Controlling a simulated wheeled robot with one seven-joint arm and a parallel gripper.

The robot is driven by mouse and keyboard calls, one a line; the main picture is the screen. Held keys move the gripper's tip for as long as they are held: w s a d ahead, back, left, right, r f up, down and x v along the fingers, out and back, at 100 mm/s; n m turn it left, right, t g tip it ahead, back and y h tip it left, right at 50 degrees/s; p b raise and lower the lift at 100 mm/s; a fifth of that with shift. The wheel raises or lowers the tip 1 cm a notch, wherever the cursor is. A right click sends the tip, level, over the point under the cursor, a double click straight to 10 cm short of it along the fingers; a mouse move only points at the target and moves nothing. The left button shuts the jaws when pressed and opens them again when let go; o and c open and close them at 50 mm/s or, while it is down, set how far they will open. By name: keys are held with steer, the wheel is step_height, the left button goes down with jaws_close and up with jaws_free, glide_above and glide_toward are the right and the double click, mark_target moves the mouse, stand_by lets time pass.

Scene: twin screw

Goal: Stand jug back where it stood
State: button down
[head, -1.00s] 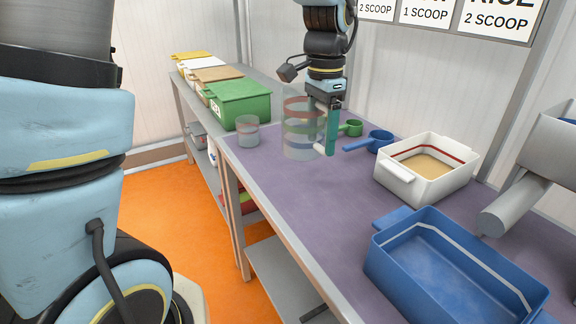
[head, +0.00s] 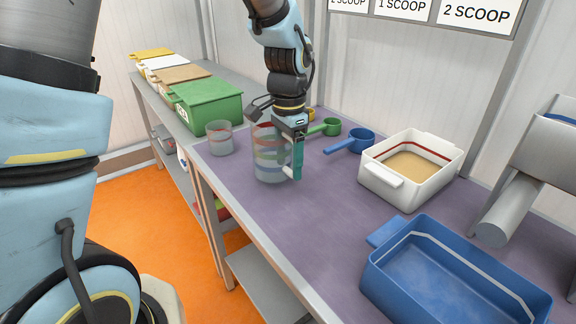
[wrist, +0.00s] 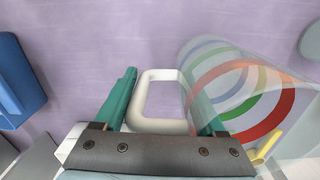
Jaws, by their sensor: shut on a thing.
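The jug (head: 268,160) is see-through with red, green and blue bands and looks upright, over the purple worktop (head: 330,215). I cannot tell whether its base touches the top. My gripper (head: 298,163) points down at the jug's right side, its teal fingers shut on the jug's handle. In the wrist view the white handle loop (wrist: 148,76) shows between the two fingers of my gripper (wrist: 162,104), and the jug's banded body (wrist: 255,95) is to the right.
A small clear cup (head: 220,140) stands left of the jug. Green (head: 327,127) and blue (head: 358,140) scoops lie behind and to the right. A white tub (head: 410,170) and a blue tub (head: 450,270) stand right. A green lidded bin (head: 207,105) is behind left.

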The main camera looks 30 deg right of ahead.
steer(key=shift+f, duration=0.95)
steer(key=shift+f, duration=0.1)
jaws_free()
step_height(320, 180, up, 12)
steer(key=shift+w+r+b, duration=0.1)
steer(key=shift+r+b, duration=0.05)
steer(key=shift+b, duration=0.3)
